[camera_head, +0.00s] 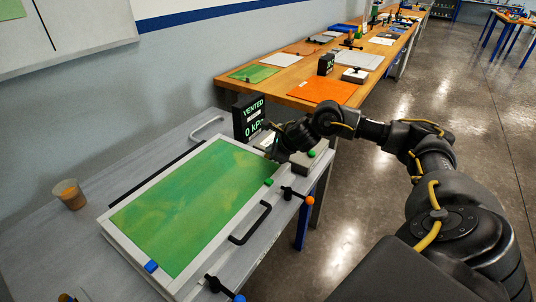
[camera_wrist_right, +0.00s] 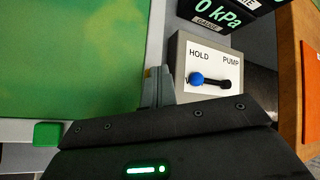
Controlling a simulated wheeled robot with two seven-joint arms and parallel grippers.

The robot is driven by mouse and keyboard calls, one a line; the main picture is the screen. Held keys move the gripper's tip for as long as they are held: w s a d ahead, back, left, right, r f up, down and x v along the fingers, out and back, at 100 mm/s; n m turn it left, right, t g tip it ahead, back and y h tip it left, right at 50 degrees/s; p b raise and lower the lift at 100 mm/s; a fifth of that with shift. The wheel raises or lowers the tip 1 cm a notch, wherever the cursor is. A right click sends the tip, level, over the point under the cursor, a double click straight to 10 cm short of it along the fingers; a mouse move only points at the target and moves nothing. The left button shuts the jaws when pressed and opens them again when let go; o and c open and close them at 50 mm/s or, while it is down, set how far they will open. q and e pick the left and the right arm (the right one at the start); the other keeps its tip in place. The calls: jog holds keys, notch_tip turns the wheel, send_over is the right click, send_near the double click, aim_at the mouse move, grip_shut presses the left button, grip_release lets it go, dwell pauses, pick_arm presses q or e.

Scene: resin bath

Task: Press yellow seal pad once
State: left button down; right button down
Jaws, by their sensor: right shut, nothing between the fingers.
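A flat panel with a green sheet (camera_head: 195,205) in a pale frame lies on the grey table. My right gripper (camera_head: 272,150) is at the frame's far right corner, pointing down, and it is shut and empty. In the wrist view its closed fingers (camera_wrist_right: 158,86) stand at the frame's edge. A small yellowish-tan patch (camera_wrist_right: 147,72) shows right beside the fingertips; it may be the yellow seal pad, mostly hidden by the fingers. I cannot tell whether they touch it. A green pad (camera_head: 268,182) and a blue pad (camera_head: 151,267) sit on the frame. My left gripper is out of view.
A gauge (camera_head: 249,117) reads VENTED and 0 kPa behind the gripper. A HOLD/PUMP box (camera_wrist_right: 213,55) with a blue-tipped lever (camera_wrist_right: 197,78) stands close to the fingers. A cup (camera_head: 69,195) stands at left.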

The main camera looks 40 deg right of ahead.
jog(key=shift+r, duration=0.1)
jog(key=shift+r+p, duration=0.65)
jog(key=shift+r, duration=0.15)
jog(key=shift+r, duration=0.15)
jog(key=shift+r+p, duration=1.9)
jog(key=shift+r, duration=0.45)
